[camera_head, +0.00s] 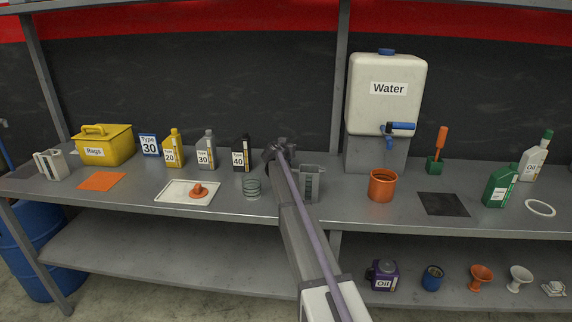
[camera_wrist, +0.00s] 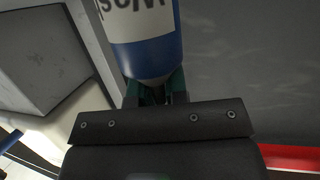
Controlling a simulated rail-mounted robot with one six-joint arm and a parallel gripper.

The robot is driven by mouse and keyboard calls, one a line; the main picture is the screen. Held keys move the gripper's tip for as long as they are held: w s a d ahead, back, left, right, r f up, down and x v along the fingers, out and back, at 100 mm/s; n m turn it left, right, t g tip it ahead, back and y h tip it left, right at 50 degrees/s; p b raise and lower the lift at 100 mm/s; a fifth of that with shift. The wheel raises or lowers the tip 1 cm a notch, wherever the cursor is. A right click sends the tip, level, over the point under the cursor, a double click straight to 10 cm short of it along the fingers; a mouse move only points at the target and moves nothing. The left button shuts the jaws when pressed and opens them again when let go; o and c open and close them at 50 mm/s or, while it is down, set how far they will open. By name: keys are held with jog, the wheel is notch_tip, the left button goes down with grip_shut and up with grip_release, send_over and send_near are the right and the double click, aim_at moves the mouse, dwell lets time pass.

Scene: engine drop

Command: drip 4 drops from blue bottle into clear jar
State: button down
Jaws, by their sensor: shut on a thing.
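My gripper (camera_head: 279,150) is above the middle of the bench, seen mostly from behind. In the wrist view the green fingers of my gripper (camera_wrist: 156,96) are shut on a blue bottle (camera_wrist: 150,58) with a white label, whose dark letters look inverted. Its far end is out of that frame. In the head view I cannot make the bottle out behind my gripper and arm. A clear jar (camera_head: 252,188) with ring lines stands on the bench, left of my arm and lower in the picture than my gripper. I cannot see any drops.
A grey translucent jug (camera_head: 312,184) stands just right of my arm. Left are Type 20 (camera_head: 173,150), Type 30 (camera_head: 206,152) and Type 40 (camera_head: 241,155) bottles and a white tray (camera_head: 172,196). Right are a water tank (camera_head: 386,110) and an orange cup (camera_head: 382,187).

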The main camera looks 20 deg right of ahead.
dwell(0.3)
notch_tip(320, 180, up, 10)
jog(key=p, duration=1)
jog(key=m+t+y+b, duration=0.3)
jog(key=m+y+b, duration=0.2)
jog(key=y+b, duration=0.2)
send_over(250, 176)
notch_tip(250, 176, down, 7)
jog(key=shift+s+f, duration=0.1)
jog(key=shift+f, duration=0.05)
jog(key=shift+r+p, duration=0.4)
jog(key=shift+p, duration=0.2)
jog(key=shift+f, duration=0.3)
